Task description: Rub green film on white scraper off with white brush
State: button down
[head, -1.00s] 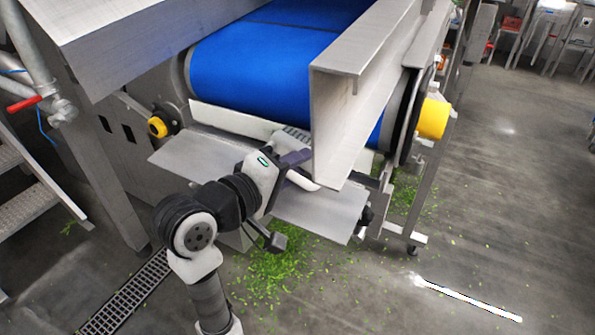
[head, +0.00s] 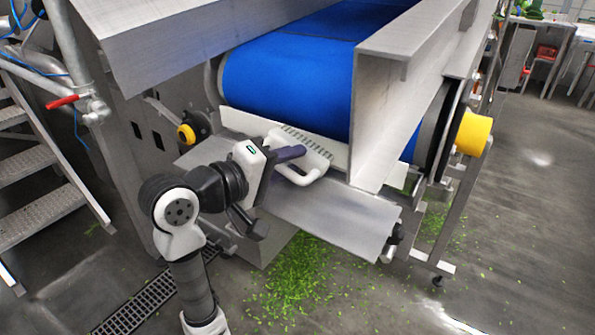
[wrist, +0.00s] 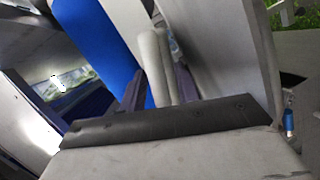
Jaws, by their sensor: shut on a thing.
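My gripper (head: 290,156) is shut on the handle of the white brush (head: 318,160), in front of the blue belt's roller. The brush's bristle side faces up towards the white scraper (head: 243,122), a long strip under the belt. The brush is close to the scraper, but I cannot tell whether they touch. No green film is discernible on the visible part of the scraper; part of the strip is hidden behind the brush. In the wrist view the white brush handle (wrist: 155,65) stands between the dark fingers.
A steel tray (head: 335,218) slopes below the scraper. A steel side guard (head: 385,120) rises just right of the brush. Green leaf bits (head: 300,280) litter the floor. Steps (head: 45,205) stand at the left.

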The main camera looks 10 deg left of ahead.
jog(key=shift+w+a+b, duration=0.25)
jog(key=shift+a+b, duration=0.1)
jog(key=shift+a, duration=0.3)
jog(key=shift+w+a+b, duration=0.25)
jog(key=shift+a+b, duration=0.05)
jog(key=shift+a, duration=0.4)
jog(key=shift+w+a+b, duration=0.25)
jog(key=shift+a+b, duration=0.1)
jog(key=shift+a, duration=0.3)
jog(key=shift+s, duration=0.1)
jog(key=shift+s+a+b, duration=0.35)
jog(key=shift+s, duration=0.6)
jog(key=shift+s+a+b, duration=0.3)
jog(key=shift+s, duration=0.6)
jog(key=shift+s+a+b, duration=0.35)
jog(key=shift+s, duration=0.6)
jog(key=shift+s, duration=0.1)
jog(key=shift+s+a+b, duration=0.25)
jog(key=shift+s, duration=0.4)
jog(key=shift+s+a+b, duration=0.25)
jog(key=shift+s, duration=0.4)
jog(key=shift+s+a, duration=0.1)
